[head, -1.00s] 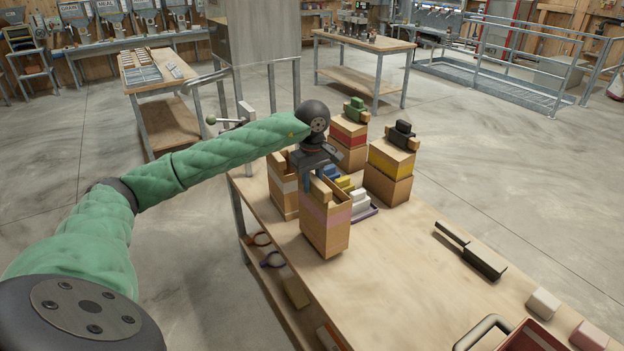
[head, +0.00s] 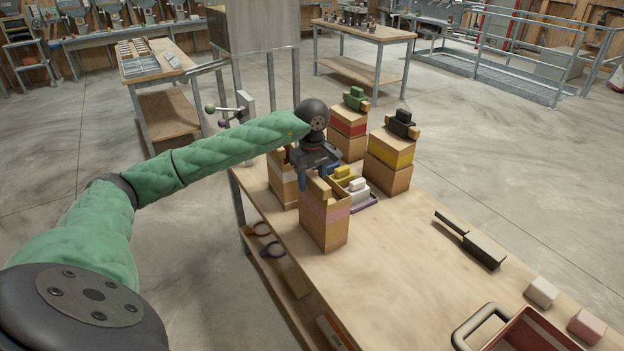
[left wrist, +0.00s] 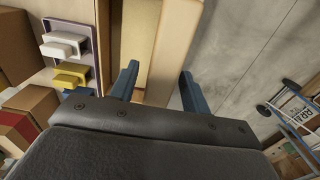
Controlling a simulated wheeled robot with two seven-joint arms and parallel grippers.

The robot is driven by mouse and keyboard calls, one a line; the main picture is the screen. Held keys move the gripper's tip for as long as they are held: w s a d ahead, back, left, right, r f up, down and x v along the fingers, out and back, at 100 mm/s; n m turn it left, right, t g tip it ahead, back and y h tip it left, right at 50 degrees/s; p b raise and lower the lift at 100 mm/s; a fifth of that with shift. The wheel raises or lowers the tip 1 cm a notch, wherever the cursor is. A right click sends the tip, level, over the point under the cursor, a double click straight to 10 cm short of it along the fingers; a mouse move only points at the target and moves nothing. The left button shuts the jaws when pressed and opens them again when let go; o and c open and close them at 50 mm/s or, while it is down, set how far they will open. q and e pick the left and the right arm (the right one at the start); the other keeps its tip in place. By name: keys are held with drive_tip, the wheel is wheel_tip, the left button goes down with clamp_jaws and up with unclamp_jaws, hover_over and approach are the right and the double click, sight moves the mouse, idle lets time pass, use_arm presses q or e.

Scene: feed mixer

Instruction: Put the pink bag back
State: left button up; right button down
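The pink bag (head: 325,222) is a tan box-like bag with a pink band. It stands upright on the near left part of the wooden table (head: 400,255). My left gripper (head: 303,183) is at its far top edge, pointing down. In the left wrist view the two blue fingers of my left gripper (left wrist: 158,87) are spread apart. The open-topped bag (left wrist: 138,40) shows just beyond and between them, with a pale inside and a wooden edge. I cannot tell whether the fingers touch it. My right gripper is not in view.
A white-banded bag (head: 281,182) stands close behind. Red-banded (head: 348,123) and yellow-banded (head: 390,158) bags stand farther back. A purple tray (head: 367,203) with coloured blocks lies beside the pink bag. A dark scoop or brush (head: 483,250) and red bin (head: 535,333) are at right; the middle is clear.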

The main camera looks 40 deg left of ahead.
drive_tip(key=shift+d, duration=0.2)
use_arm(q)
drive_tip(key=shift+r, duration=0.3)
wheel_tip(320, 180, up, 10)
drive_tip(key=p, duration=0.2)
drive_tip(key=shift+p, duration=0.35)
drive_tip(key=shift+r, duration=0.75)
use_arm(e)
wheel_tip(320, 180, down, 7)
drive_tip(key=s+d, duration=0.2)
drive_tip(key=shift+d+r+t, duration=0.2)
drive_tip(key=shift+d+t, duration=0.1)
use_arm(q)
drive_tip(key=shift+d, duration=0.1)
